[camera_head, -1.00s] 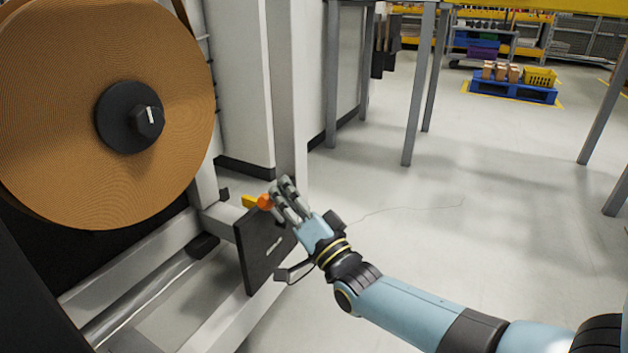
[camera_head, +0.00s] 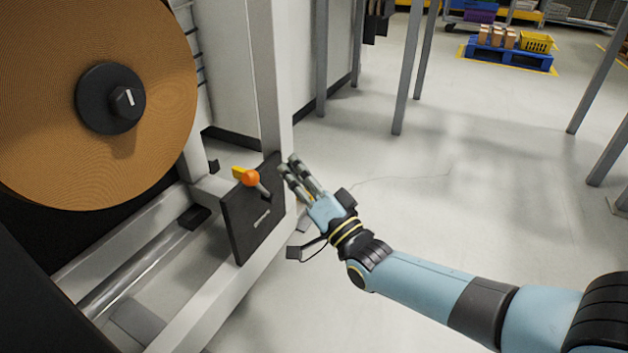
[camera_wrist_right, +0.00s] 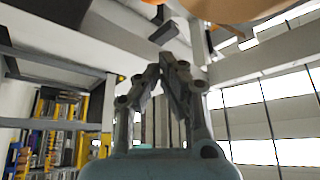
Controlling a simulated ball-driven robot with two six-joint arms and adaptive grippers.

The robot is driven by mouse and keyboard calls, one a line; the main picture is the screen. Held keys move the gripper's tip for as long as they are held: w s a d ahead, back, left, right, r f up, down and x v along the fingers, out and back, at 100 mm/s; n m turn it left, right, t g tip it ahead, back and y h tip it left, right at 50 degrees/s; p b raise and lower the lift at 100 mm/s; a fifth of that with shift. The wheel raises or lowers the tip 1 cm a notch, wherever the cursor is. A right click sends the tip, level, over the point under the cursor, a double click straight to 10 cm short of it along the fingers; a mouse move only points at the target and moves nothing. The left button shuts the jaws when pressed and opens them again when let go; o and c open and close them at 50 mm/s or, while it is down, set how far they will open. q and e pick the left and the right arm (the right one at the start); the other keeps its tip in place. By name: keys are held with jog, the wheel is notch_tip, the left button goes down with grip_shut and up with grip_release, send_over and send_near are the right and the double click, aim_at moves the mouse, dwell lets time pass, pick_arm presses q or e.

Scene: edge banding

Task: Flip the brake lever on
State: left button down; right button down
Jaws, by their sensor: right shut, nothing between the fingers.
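The brake lever (camera_head: 252,179) has an orange ball knob and a yellow piece at its left. Its short grey stem meets the dark plate (camera_head: 252,215) on the machine frame, and the knob stands at the plate's upper left. My right gripper (camera_head: 287,168) is just right of the plate, a little to the right of the lever and apart from the knob. Its fingers are closed with nothing in them; in the right wrist view the gripper's fingertips (camera_wrist_right: 168,68) come together. My left gripper is not in view.
A large brown roll (camera_head: 60,150) on a black hub fills the upper left. White frame beams (camera_head: 215,310) run below the plate. Grey table legs (camera_head: 407,70) stand behind. The floor (camera_head: 480,190) to the right is clear, with a blue pallet (camera_head: 507,55) far back.

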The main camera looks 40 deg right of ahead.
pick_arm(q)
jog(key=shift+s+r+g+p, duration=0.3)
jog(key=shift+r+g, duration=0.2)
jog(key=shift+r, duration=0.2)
pick_arm(e)
jog(key=v, duration=0.4)
jog(key=shift+s+d+f, duration=0.15)
jog(key=shift+s+f, duration=0.1)
jog(key=shift+s, duration=0.05)
